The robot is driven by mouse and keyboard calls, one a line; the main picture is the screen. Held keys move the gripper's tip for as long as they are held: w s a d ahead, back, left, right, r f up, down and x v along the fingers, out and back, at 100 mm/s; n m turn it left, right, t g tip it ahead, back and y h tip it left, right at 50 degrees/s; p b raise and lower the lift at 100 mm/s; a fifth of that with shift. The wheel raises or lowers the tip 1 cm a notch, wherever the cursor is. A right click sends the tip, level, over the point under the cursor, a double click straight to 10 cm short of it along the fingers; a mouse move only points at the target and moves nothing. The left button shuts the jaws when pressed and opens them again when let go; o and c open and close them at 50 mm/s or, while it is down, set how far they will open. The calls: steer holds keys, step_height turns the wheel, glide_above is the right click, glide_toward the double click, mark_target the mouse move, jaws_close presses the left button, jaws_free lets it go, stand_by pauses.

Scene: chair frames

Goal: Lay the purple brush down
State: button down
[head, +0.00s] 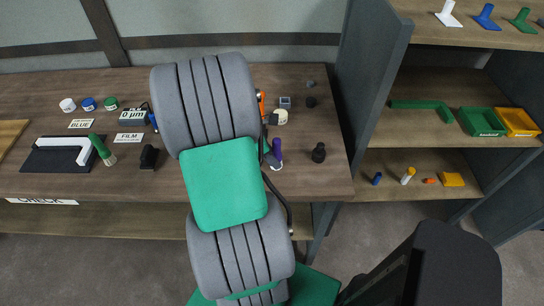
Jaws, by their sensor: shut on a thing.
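The purple brush (277,150) shows just right of my arm, over the right part of the workbench (325,185). Its handle looks close to upright. My own grey and green arm covers the middle of the view and hides what lies left of the brush. My gripper is hidden behind the arm, so its hold on the brush does not show.
A black knob-like piece (318,152) stands right of the brush, and a round cream piece (281,117) behind it. On the left are a green brush (100,148), a white angled part (72,146) on a dark mat, and several small jars. Shelves (440,95) stand at the right.

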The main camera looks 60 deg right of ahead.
steer(key=shift+f, duration=0.2)
steer(key=c, duration=0.9)
jaws_free()
steer(key=shift+r, duration=0.1)
steer(key=w+a+r+m+t, duration=0.1)
steer(key=w+a+r, duration=0.3)
steer(key=r, duration=0.2)
steer(key=w+a+r+t, duration=0.1)
steer(key=w+a+r, duration=0.3)
steer(key=w+r, duration=0.15)
steer(key=w+a+r+m+t+y, duration=0.1)
steer(key=a+m+t, duration=0.1)
steer(key=a, duration=0.7)
steer(key=w+a+r+m+t+y, duration=0.1)
steer(key=w+a+m, duration=0.1)
steer(key=a, duration=0.8)
steer(key=w+a+r+m+t+y, duration=0.1)
steer(key=w+a+m+t, duration=0.1)
steer(key=a, duration=0.8)
steer(key=shift+w+r+m+t, duration=0.25)
steer(key=shift+r+m+t, duration=0.1)
steer(key=shift+m, duration=0.55)
